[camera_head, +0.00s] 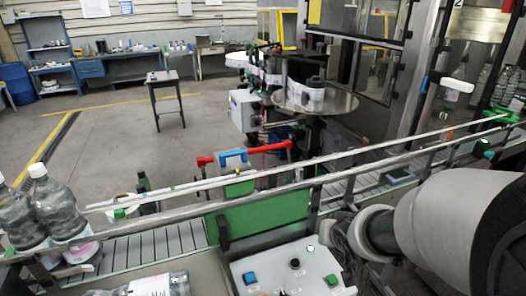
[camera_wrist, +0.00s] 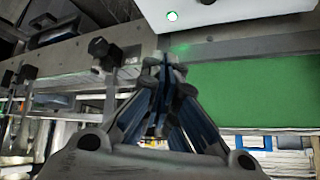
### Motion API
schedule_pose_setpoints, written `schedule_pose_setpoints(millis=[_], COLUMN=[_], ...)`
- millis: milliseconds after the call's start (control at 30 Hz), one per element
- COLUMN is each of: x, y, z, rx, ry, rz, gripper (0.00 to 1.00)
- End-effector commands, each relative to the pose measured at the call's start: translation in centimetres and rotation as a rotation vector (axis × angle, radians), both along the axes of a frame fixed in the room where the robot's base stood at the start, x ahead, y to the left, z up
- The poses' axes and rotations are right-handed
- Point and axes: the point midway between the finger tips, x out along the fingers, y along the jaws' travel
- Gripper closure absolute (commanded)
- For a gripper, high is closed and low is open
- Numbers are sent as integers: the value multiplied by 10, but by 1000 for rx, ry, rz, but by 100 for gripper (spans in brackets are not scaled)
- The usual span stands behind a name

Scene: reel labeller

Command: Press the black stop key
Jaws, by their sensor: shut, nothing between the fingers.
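The control box (camera_head: 270,266) is pale, with its lower part cut off by the bottom edge of the head view. On its top, a black round key (camera_head: 295,263) sits between a blue key (camera_head: 250,278) and a green key (camera_head: 332,280), with a small lit lamp (camera_head: 310,249) behind. In the wrist view, my gripper (camera_wrist: 165,66) is shut and empty, its fingertips just off the edge of the box (camera_wrist: 235,14), near the lit lamp (camera_wrist: 172,16). In the head view, my arm comes in from the right, and my fingertips cannot be made out.
A conveyor (camera_head: 150,245) with metal rails runs behind the box, with clear bottles (camera_head: 60,210) at its left. A green panel (camera_head: 262,220) stands just behind the box. Another bottle (camera_head: 160,286) lies at the front left. The labeller's round plate (camera_head: 335,103) is farther back.

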Motion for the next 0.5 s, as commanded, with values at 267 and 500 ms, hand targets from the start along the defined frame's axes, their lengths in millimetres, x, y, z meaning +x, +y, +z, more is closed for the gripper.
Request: schedule_pose_setpoints(millis=[267,500], x=[40,45], y=[30,53], z=[-10,-22], rx=[257,419], ry=[-31,-27], rz=[46,67], gripper=[100,100])
